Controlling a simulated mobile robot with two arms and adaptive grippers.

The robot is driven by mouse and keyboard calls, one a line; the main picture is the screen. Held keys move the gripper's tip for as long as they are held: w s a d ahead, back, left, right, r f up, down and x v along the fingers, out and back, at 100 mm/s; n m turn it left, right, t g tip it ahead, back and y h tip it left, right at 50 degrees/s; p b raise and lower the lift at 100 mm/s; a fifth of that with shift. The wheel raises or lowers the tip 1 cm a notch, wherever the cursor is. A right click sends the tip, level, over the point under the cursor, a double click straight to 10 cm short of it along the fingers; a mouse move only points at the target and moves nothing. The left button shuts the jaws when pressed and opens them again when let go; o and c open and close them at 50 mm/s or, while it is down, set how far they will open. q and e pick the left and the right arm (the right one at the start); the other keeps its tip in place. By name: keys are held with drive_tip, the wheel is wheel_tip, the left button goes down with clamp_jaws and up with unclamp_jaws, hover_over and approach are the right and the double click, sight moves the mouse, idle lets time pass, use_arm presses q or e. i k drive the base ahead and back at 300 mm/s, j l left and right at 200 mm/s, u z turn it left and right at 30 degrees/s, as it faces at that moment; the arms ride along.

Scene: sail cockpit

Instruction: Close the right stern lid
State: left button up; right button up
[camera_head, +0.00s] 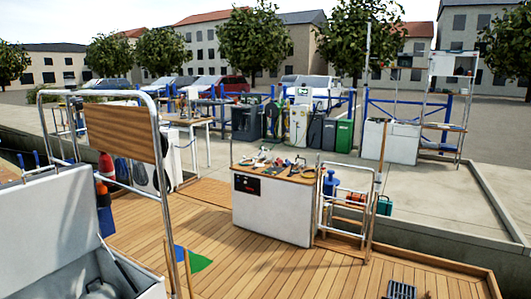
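A white locker (128,272) stands in the lower left of the head view, cut off by the picture's edges. Its pale lid (45,222) is raised, leaning up at the left, and the inside is open to view. I cannot tell for sure whether this is the right stern lid. No other raised lid is clear in this view. Neither of my grippers shows.
A metal rail with a wooden board (121,133) rises beside the locker. A white cabinet (270,207) with tools on top stands mid-deck, a metal rail frame (345,210) on its right. Wooden deck (235,268) between locker and cabinet is mostly clear, with blue and green triangles.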

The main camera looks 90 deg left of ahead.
sight(49, 220)
drive_tip(key=u, duration=3.85)
